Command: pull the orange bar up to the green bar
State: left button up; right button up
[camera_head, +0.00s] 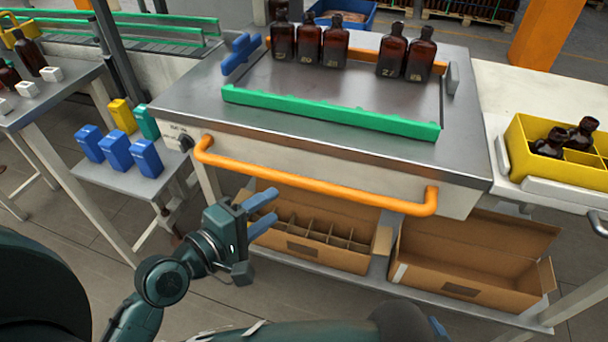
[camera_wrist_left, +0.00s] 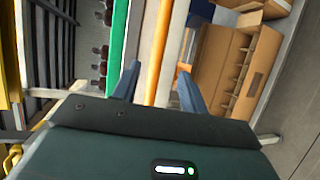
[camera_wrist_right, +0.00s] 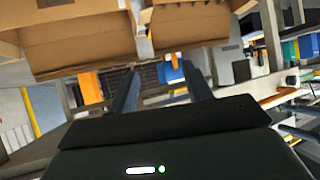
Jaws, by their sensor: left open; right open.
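An orange bar (camera_head: 362,54) lies across the back of the grey tabletop (camera_head: 190,95), partly hidden behind several amber bottles (camera_head: 308,42). The green bar (camera_head: 330,112) runs along the front of the top, with bare metal between it and the bottles. A second orange bar, a handle (camera_head: 310,184), is fixed on the table's front side. My left gripper (camera_head: 270,208) is open and empty, below and in front of this handle. In the left wrist view, the handle and green bar (camera_wrist_left: 118,40) show beyond its fingers. My right gripper (camera_wrist_right: 161,72) is open and empty in the right wrist view.
A blue block (camera_head: 240,52) and a grey piece (camera_head: 453,78) stand at the top's sides. Cardboard boxes (camera_head: 470,262) sit on the shelf below. A yellow crate (camera_head: 518,150) with bottles is at right. Blue boxes (camera_head: 147,158) stand on a low side table.

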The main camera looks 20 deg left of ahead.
aim_at(312, 179)
pick_arm(q)
jog(key=p+x, duration=0.1)
jog(key=x, duration=1.2)
jog(key=shift+r, duration=0.15)
grip_shut()
